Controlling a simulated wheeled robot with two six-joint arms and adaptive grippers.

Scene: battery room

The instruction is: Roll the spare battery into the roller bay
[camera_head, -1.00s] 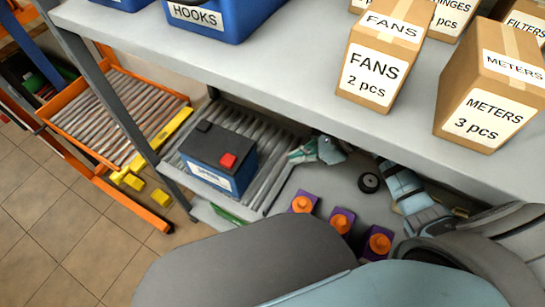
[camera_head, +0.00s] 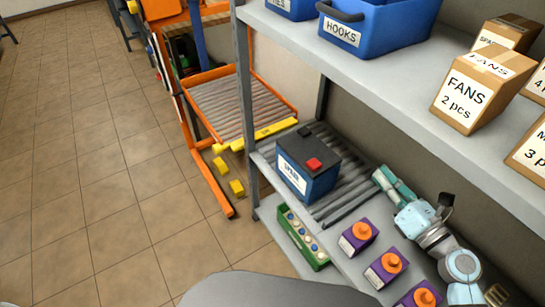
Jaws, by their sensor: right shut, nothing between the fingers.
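The spare battery (camera_head: 308,178) is a blue box with a black lid, a red terminal cover and a white label. It stands upright on the grey rollers (camera_head: 345,200) of the lower shelf, near their left end. The roller bay (camera_head: 238,108), an orange frame with a bed of rollers, stands just beyond the shelf's left end. A yellow bar (camera_head: 265,134) lies along its near edge. My right gripper (camera_head: 379,177) is shut and empty to the right of the battery, with a small gap between them. My left gripper is not in view.
The upper shelf (camera_head: 400,75) overhangs, carrying blue bins (camera_head: 375,30) and cartons (camera_head: 480,88). Yellow blocks (camera_head: 236,187) are by the orange frame. Tiled floor is clear at left.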

